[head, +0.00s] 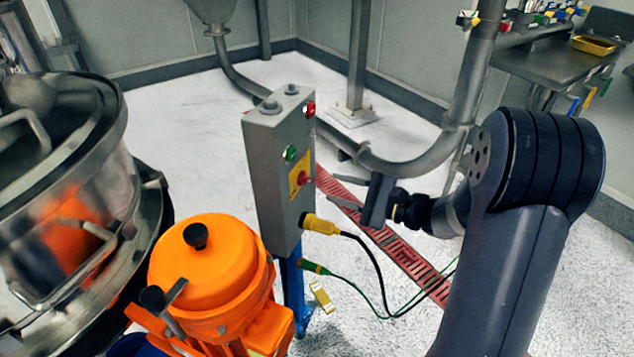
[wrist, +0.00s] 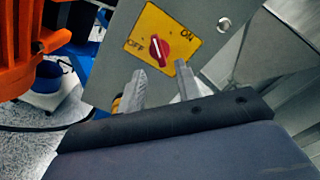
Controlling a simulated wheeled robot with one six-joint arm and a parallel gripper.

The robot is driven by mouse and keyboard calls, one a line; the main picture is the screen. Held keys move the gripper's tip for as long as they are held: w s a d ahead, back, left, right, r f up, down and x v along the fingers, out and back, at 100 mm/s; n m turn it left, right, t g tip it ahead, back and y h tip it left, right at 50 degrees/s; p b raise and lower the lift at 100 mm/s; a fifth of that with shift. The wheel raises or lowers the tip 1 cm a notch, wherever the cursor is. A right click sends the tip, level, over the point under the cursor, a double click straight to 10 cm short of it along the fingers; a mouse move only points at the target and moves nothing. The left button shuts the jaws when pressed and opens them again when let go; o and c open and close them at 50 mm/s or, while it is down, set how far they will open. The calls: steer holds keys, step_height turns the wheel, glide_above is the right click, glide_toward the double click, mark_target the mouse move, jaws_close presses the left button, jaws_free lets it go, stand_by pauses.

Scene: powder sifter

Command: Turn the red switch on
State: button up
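The red switch (wrist: 160,50) is a knob on a yellow plate (wrist: 157,22) marked OFF and ON, on the face of a grey control box (wrist: 108,52). Its white mark points up and slightly left in the wrist view, nearer neither label clearly. In the head view my gripper (head: 335,178) is right of the box, fingers toward the switch.
A green button (head: 290,153) and a red button (head: 310,109) sit above the switch. Yellow (head: 320,225) and green (head: 313,267) plugs with cables hang below. An orange motor (head: 213,265) and steel sifter (head: 60,190) stand left; a steel pipe (head: 430,155) runs behind my arm.

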mark_target(311, 181)
steer(key=x, duration=0.6)
steer(key=shift+s, duration=0.1)
steer(key=shift+d, duration=0.1)
steer(key=shift+c, duration=0.2)
jaws_close()
